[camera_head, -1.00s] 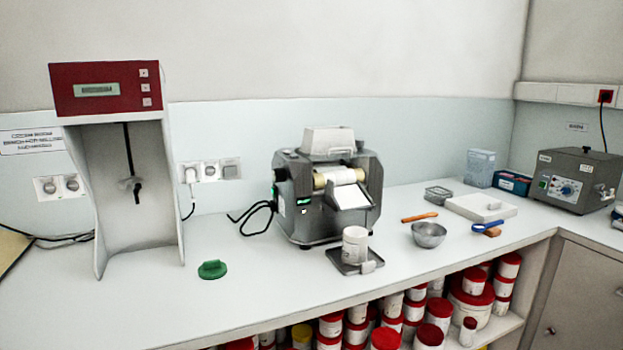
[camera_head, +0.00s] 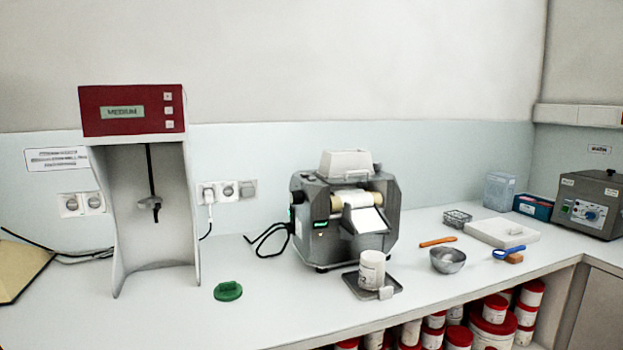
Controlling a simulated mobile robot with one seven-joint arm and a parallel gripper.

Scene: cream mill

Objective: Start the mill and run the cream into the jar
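The grey mill (camera_head: 335,248) stands in the middle of the counter, with a pale hopper (camera_head: 346,163) on top and light rollers (camera_head: 350,197) at its front. A white apron (camera_head: 364,220) slopes down from the rollers. A small green light shows on its left side. The white jar (camera_head: 371,268) stands upright and open on a grey tray (camera_head: 391,290) in front of the mill, below the apron. The inside of the jar cannot be made out. A green lid (camera_head: 228,291) lies on the counter to the left. My gripper is not in view.
A mixer stand with a red head (camera_head: 133,110) reading "MEDIUM" stands at left. Right of the mill are an orange spatula (camera_head: 438,241), a metal bowl (camera_head: 447,260), a white slab (camera_head: 502,233) and blue tape (camera_head: 508,251). The counter front between lid and tray is clear.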

